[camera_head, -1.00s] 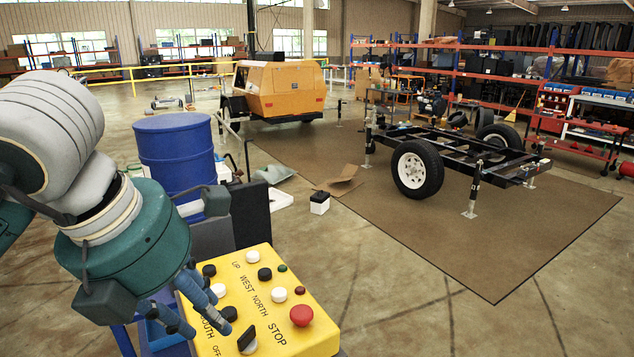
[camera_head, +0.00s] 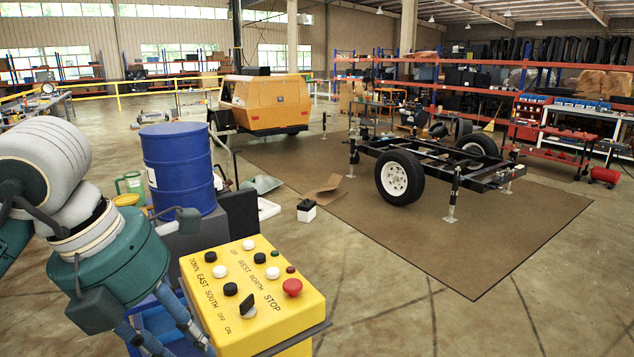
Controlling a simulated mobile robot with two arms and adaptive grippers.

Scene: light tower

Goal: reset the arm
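My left gripper (camera_head: 176,342) is at the lower left, in front of the left edge of a yellow control panel (camera_head: 290,322). Its fingers point down and toward the panel, and their tips are near the lower picture edge. I cannot tell how far apart they are. The panel has several black and white buttons, a red stop button (camera_head: 292,287) and a black rotary switch (camera_head: 248,303) by the OFF and ON labels. My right gripper is not in view.
A blue barrel (camera_head: 180,172) stands behind the panel. A wheeled black trailer frame (camera_head: 440,165) stands on a brown mat (camera_head: 480,235). An orange towable unit (camera_head: 265,103) is farther back. The floor right of the panel is clear.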

